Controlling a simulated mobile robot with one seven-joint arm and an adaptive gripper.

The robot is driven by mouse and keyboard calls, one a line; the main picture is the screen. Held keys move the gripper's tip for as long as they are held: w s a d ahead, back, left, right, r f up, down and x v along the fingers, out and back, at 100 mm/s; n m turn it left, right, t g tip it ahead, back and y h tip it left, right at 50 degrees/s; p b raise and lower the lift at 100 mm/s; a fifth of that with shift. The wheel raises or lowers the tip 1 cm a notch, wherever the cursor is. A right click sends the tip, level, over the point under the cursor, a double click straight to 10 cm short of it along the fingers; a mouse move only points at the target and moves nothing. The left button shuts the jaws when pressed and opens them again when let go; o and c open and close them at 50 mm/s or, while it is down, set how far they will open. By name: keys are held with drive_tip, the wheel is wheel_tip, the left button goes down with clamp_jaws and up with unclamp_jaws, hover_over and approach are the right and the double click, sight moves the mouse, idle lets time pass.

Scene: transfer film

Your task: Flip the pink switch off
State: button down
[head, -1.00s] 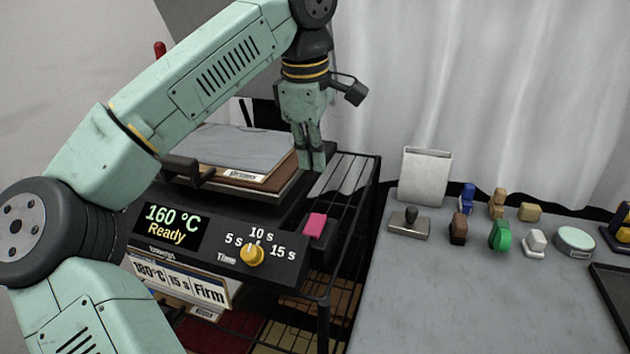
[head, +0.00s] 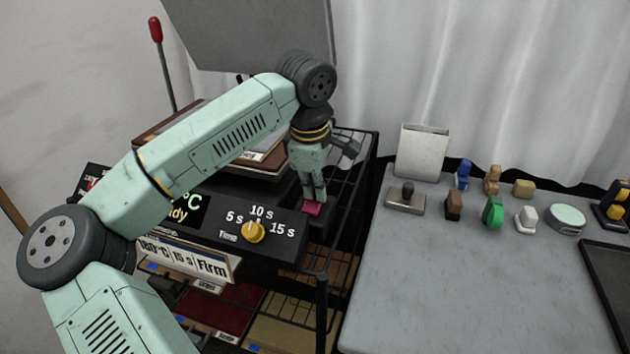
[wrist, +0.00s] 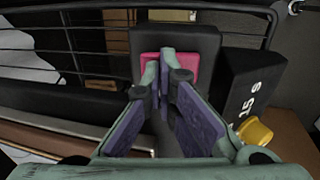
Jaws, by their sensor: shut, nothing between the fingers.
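The pink switch (head: 312,209) sits in a black housing at the right end of the press's control panel. It also shows in the wrist view (wrist: 185,64), partly hidden by my fingers. My gripper (head: 315,196) is shut and empty, pointing down with its fingertips over the switch. In the wrist view the fingertips (wrist: 167,58) overlap the middle of the pink switch; they look close to it or touching, but I cannot tell which.
The panel has a yellow time knob (head: 253,232) just left of the switch. A black wire rack (head: 355,150) stands behind and right. Several stamps and a round tin (head: 566,218) are on the grey table (head: 470,290) to the right.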

drive_tip(key=shift+w+d+f+b, duration=0.1)
drive_tip(key=shift+w+f+b, duration=0.25)
drive_tip(key=shift+b, duration=0.5)
drive_tip(key=shift+s, duration=0.15)
drive_tip(key=shift+s+f, duration=0.1)
drive_tip(key=shift+s, duration=0.05)
drive_tip(key=shift+s+a, duration=0.25)
drive_tip(key=shift+s, duration=0.4)
drive_tip(key=shift+r, duration=0.2)
drive_tip(key=shift+d+r, duration=0.1)
drive_tip(key=shift+r, duration=0.25)
wheel_tip(320, 180, up, 13)
drive_tip(key=s+a, duration=0.1)
drive_tip(key=s, duration=0.1)
drive_tip(key=shift+s, duration=0.25)
